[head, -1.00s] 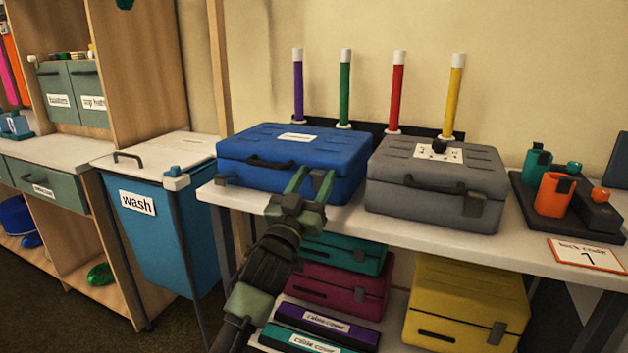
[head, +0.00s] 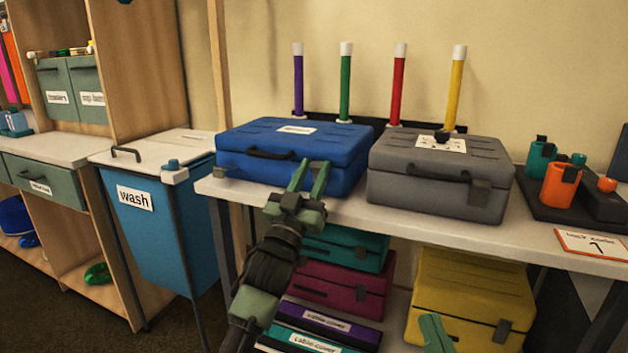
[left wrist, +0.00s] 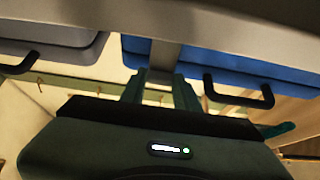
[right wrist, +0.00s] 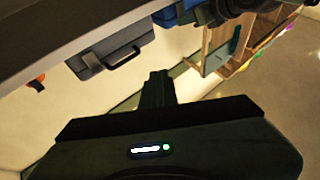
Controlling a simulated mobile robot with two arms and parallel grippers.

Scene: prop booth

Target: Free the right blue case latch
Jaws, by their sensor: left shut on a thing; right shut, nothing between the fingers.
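The blue case (head: 270,170) stands shut on the table, with a dark handle on its front and its left latch (head: 222,170) showing. My left gripper (head: 309,178) is at the front right of this case, shut on its right latch. The fingers hide most of that latch in the head view; a grey piece, which looks like the latch (left wrist: 165,58), shows between the fingertips in the left wrist view. I cannot tell whether the latch is loose. My right gripper (head: 434,334) is low in front of the yellow case; its fingers (right wrist: 157,88) are shut and empty.
A grey case (head: 425,190) stands close to the right of the blue one. Coloured tubes rise behind both. An orange cup (head: 558,188) stands on a dark tray at right. A yellow case (head: 465,295) and others fill the lower shelf. The wash bin (head: 165,230) is left.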

